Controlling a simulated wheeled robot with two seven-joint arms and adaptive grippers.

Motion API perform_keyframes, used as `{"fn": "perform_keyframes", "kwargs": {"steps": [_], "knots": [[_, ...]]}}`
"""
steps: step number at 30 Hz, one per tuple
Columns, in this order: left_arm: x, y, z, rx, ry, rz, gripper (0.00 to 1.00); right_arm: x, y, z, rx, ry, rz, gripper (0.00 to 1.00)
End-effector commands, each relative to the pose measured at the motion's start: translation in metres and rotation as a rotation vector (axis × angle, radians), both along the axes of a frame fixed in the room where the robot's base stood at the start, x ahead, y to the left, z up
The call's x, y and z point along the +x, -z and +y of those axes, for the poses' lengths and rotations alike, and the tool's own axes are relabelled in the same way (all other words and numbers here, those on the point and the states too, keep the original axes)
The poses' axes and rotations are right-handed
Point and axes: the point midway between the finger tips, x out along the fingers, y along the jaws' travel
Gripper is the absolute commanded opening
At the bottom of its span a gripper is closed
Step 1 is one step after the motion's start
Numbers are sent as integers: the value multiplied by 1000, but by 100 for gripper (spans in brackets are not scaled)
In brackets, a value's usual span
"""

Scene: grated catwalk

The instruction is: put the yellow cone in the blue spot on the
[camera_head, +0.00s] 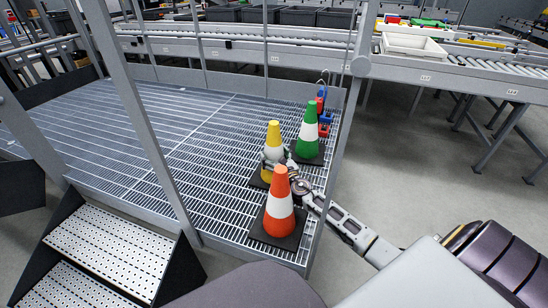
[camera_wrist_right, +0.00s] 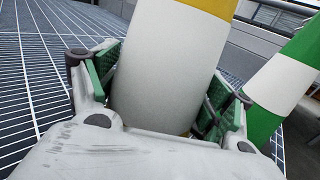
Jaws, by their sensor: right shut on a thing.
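The yellow cone (camera_head: 273,133) with a white band stands on the grated catwalk (camera_head: 150,130), between a green cone (camera_head: 308,132) behind it and an orange cone (camera_head: 280,200) in front. My right gripper (camera_head: 277,160) reaches it from the right and is shut around its white band. In the right wrist view the green pads of my right gripper (camera_wrist_right: 158,85) lie on both sides of the white band of the yellow cone (camera_wrist_right: 165,60). The yellow cone looks upright; its dark base is partly hidden by the orange cone. I see no blue spot. My left gripper is not in view.
Blue and red items (camera_head: 325,118) hang by the post beside the green cone. Metal rails and posts (camera_head: 140,110) edge the catwalk, with steps (camera_head: 110,250) at lower left. Roller conveyors with a white tray (camera_head: 413,46) stand behind. The catwalk's left and middle are clear.

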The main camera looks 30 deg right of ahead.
Motion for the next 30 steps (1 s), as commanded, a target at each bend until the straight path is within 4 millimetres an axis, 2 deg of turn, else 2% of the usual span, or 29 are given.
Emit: {"fn": "perform_keyframes", "kwargs": {"steps": [11, 12, 16, 30], "knots": [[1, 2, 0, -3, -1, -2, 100, 1, -1, 0, 0, 1, -3, 16], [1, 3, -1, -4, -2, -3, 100, 0, 1, 0, 0, 0, 0, 82], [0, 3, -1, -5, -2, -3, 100, 0, 1, 0, 0, 0, 0, 99], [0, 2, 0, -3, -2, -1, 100, 0, 0, 0, 0, 0, 0, 100]]}}
